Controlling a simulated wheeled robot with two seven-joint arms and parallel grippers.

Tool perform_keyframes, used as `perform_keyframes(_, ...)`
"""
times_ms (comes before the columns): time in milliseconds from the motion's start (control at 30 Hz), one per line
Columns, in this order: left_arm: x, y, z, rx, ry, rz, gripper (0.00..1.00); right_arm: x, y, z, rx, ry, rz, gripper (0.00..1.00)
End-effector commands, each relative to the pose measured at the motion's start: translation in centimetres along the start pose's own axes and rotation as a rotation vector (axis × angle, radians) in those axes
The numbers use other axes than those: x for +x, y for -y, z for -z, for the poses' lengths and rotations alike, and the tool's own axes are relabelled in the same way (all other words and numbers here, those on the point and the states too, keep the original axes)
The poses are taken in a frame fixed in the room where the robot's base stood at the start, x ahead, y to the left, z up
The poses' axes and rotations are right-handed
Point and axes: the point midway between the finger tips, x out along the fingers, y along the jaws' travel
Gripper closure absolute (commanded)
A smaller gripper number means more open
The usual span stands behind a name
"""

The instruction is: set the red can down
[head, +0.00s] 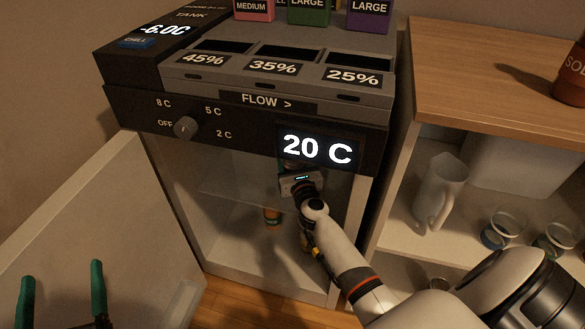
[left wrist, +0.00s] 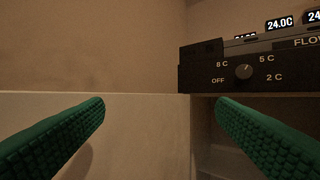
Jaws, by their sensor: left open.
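My left gripper (head: 62,272) is open and empty at the lower left, in front of the open cabinet door (head: 90,220). Its green fingers also show spread in the left wrist view (left wrist: 160,103). My right arm reaches from the lower right into the cooled cabinet. My right gripper (head: 298,183) is just under the 20 C display; its fingers are mostly hidden. A small patch of red shows near them, too small to identify. A small orange-red can (head: 272,215) stands in the cabinet, left of the gripper and apart from it.
The dispenser with a dial (head: 185,127) tops the cabinet. A glass shelf (head: 235,195) crosses the cabinet inside. At right, a shelf unit holds a pitcher (head: 438,190) and glasses (head: 503,228). A large dark red container (head: 572,80) stands on the wooden counter (head: 480,70).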

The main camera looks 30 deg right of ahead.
Motion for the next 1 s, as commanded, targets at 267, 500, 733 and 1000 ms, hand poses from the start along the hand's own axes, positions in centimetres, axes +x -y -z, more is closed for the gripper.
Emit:
perform_keyframes(267,-0.1,0.4,-2.7,-0.007,0.179,0.009,0.2,0.1,0.0,-0.6,0.0,-0.003,0.001,0.8)
perform_keyframes(500,-0.1,0.4,-2.7,-0.007,0.18,0.009,0.2,0.1,0.0,-0.6,0.0,-0.003,0.0,0.81)
perform_keyframes(733,-0.3,0.5,-3.3,-0.008,0.223,0.011,0.2,0.0,0.0,-1.0,0.0,-0.001,0.0,0.41)
perform_keyframes(1000,-0.2,0.5,-3.3,-0.008,0.22,0.011,0.2,0.0,0.0,-0.9,0.0,-0.001,0.0,0.2)
